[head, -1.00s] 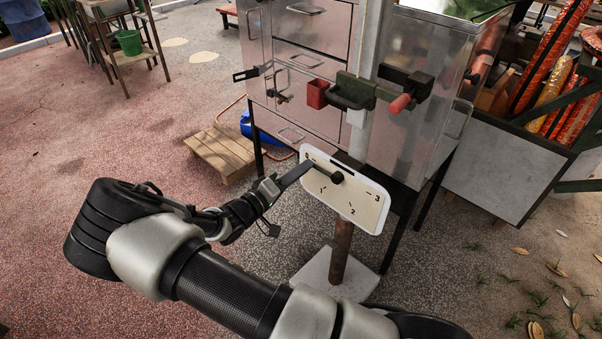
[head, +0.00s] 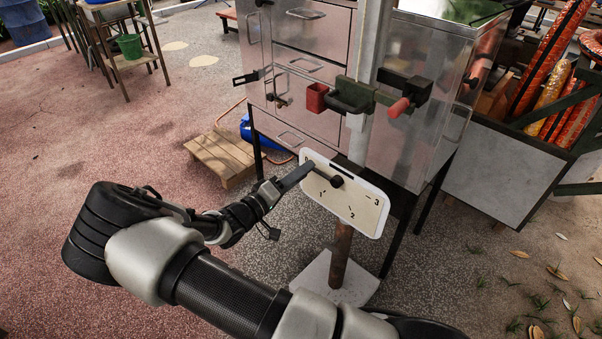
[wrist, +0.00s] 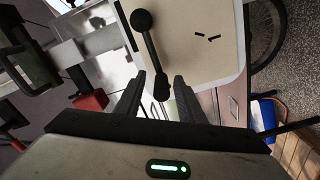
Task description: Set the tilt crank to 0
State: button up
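The tilt crank (head: 336,181) is a black lever with a round hub on a cream dial plate (head: 367,207) with a white rim. In the head view, its arm points up-left from the hub, past the mark 1 side. Marks 1, 2 and 3 show; I cannot make out a 0. My gripper (head: 309,167) is at the crank's outer end, at the plate's upper left. In the wrist view, the crank's free end (wrist: 161,88) lies between the two fingers of my gripper (wrist: 160,80). The fingers stand apart with gaps on both sides of it.
The dial plate stands on a rusty post (head: 341,255) with a pale base. A wooden pallet step (head: 220,157) lies to the left. The paving at front left is open.

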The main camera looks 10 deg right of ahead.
jog(key=p+v, duration=0.1)
jog(key=v, duration=1.6)
jog(key=shift+p, duration=0.4)
jog(key=shift+s+r, duration=0.1)
jog(key=shift+r, duration=0.05)
jog(key=s+d+r+m+g+y, duration=0.3)
jog(key=s+d+r+g+y, duration=0.35)
jog(key=d+r+g, duration=0.4)
jog(key=s+d+r+n+t+y, duration=0.1)
jog(key=s+d+r+t+y, duration=0.2)
jog(key=s+r, duration=0.4)
jog(key=s+d+r+t+y, duration=0.2)
jog(key=s+r+t+y, duration=0.1)
jog(key=s+r+y, duration=0.4)
notch_tip(320, 180, up, 23)
jog(key=w+h+p, duration=0.1)
jog(key=h+p, duration=0.1)
jog(key=p, duration=1.9)
